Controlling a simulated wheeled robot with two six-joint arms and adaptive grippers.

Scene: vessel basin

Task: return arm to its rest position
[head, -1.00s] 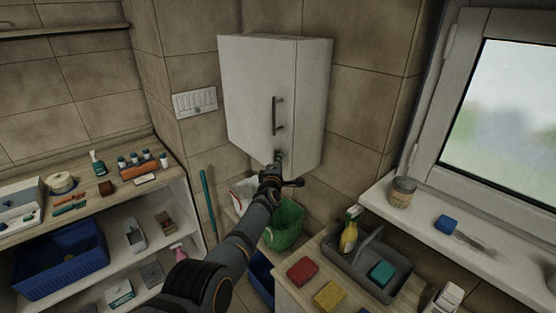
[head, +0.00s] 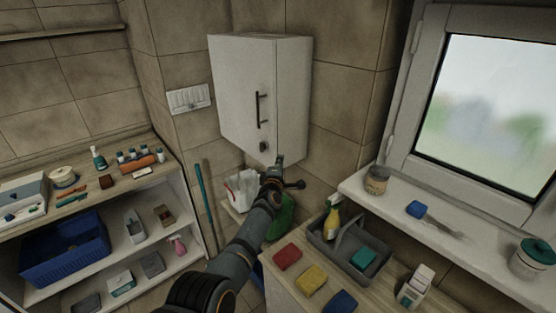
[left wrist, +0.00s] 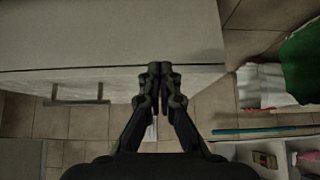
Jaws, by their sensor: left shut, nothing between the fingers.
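My left gripper (head: 280,162) is shut and empty, just below and to the right of the round lock (head: 264,147) on the white wall cabinet (head: 240,90). A small gap shows between the gripper and the lock. The cabinet door is closed, with a dark vertical handle (head: 259,110). In the left wrist view the closed fingertips (left wrist: 160,68) overlap the cabinet's edge, and the handle (left wrist: 76,100) shows at left. Whether the fingers touch the cabinet, I cannot tell. My right gripper is in neither view.
At right, a grey caddy (head: 373,262) stands on a counter with sponges, under the window sill. An open shelf with a blue basket (head: 62,250) stands at left. A teal pole (head: 204,200) leans nearby.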

